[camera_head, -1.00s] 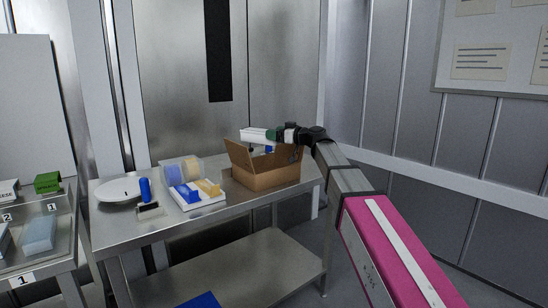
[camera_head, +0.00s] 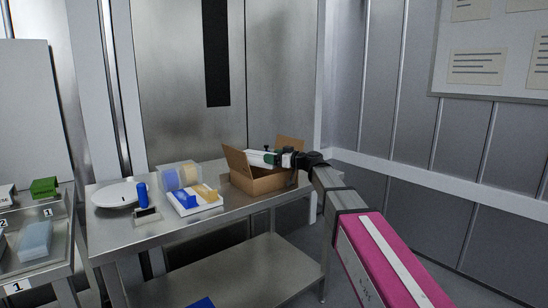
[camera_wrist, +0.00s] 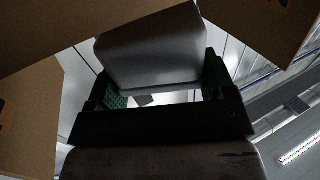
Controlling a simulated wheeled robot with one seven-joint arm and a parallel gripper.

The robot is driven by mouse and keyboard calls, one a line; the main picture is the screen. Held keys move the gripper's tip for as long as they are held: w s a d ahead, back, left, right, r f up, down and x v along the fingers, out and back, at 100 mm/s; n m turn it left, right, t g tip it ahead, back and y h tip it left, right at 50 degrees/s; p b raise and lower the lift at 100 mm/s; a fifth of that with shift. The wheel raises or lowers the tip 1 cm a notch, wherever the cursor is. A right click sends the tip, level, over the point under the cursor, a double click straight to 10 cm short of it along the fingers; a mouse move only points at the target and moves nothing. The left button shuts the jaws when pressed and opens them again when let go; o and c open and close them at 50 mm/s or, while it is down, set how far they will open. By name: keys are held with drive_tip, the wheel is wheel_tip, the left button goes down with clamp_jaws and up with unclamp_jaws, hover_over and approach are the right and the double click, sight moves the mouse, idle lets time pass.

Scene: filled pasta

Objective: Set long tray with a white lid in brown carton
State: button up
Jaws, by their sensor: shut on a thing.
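The long tray with a white lid (camera_head: 258,158) is held in my gripper (camera_head: 277,158). In the head view it lies roughly level at the opening of the brown carton (camera_head: 262,183), its left end close to the raised left flap. My gripper is shut on the tray's right end. In the wrist view the tray (camera_wrist: 152,48) shows as a pale block between the green-padded fingers, with carton flaps around it. The carton stands open on the metal table with its flaps up. The carton's floor is hidden, so I cannot tell whether the tray touches it.
Another table with bins stands further left.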

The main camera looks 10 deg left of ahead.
drive_tip(key=shift+f, duration=0.45)
drive_tip(key=o, duration=1.1)
drive_tip(key=shift+r, duration=0.1)
